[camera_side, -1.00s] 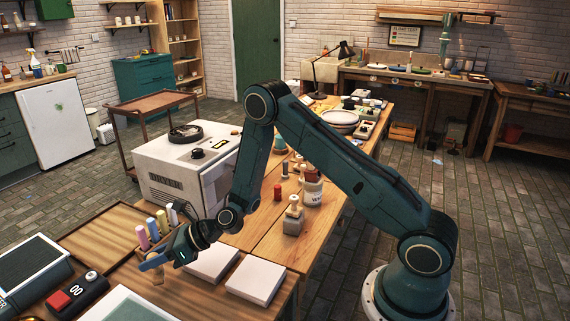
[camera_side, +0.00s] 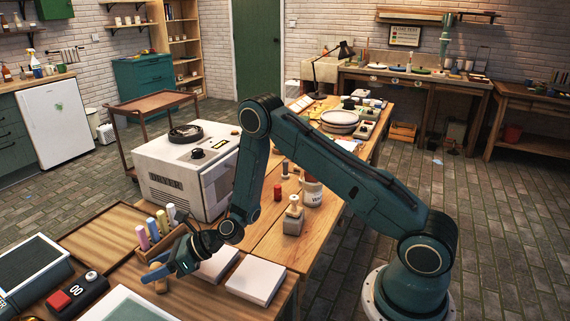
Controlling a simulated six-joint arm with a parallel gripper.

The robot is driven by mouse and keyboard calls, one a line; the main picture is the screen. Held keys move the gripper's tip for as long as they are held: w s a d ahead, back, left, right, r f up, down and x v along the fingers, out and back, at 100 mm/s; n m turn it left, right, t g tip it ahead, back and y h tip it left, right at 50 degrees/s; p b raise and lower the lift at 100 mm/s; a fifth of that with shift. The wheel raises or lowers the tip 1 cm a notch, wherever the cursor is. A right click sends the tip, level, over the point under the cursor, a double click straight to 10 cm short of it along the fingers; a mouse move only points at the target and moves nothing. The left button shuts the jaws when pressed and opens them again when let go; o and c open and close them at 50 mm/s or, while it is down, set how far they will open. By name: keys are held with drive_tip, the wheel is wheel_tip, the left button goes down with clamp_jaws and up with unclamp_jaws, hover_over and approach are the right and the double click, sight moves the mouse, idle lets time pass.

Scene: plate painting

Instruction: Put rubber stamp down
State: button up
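A small tan wooden rubber stamp (camera_side: 161,286) is at the front left of the wooden table, beside the rack of coloured sticks. My gripper (camera_side: 160,273) is low over the table, with its fingers at the stamp's handle. The stamp looks upright, and its lower end is at or very near the tabletop. The fingers hide part of the stamp, and their gap is too small to make out. Another wooden-handled piece on a grey block (camera_side: 293,215) stands further right on the table.
A rack of coloured sticks (camera_side: 147,250) is just behind my gripper. Two white tiles (camera_side: 256,281) lie to its right. A black box with a red button (camera_side: 76,296) and a framed screen (camera_side: 32,268) are to the left. A white dryer (camera_side: 181,180) stands behind.

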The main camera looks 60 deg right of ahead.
drive_tip(key=shift+r, duration=0.2)
drive_tip(key=v, duration=1.2)
idle(0.7)
drive_tip(key=shift+s+a+r+n, duration=0.1)
drive_tip(key=shift+a+r+n, duration=0.1)
drive_tip(key=shift+r+n, duration=0.2)
drive_tip(key=s+a+r+n+g+h, duration=0.1)
drive_tip(key=s+r+n+g, duration=0.1)
drive_tip(key=s+r+n, duration=0.5)
drive_tip(key=s+a+r+n+g+h, duration=0.1)
drive_tip(key=r+n+g, duration=0.25)
drive_tip(key=n, duration=0.65)
drive_tip(key=s+d+r+n+h, duration=0.3)
drive_tip(key=s+r+n, duration=0.3)
drive_tip(key=s, duration=0.3)
drive_tip(key=s+d+r+n+h, duration=0.4)
drive_tip(key=s+r+n, duration=0.2)
drive_tip(key=s, duration=0.3)
drive_tip(key=shift+s+d+t, duration=0.2)
drive_tip(key=shift+s+t, duration=0.1)
drive_tip(key=shift+t, duration=0.15)
drive_tip(key=shift+o, duration=0.4)
drive_tip(key=shift+s+d+n, duration=0.25)
drive_tip(key=shift+s+n, duration=0.15)
drive_tip(key=shift+s, duration=0.2)
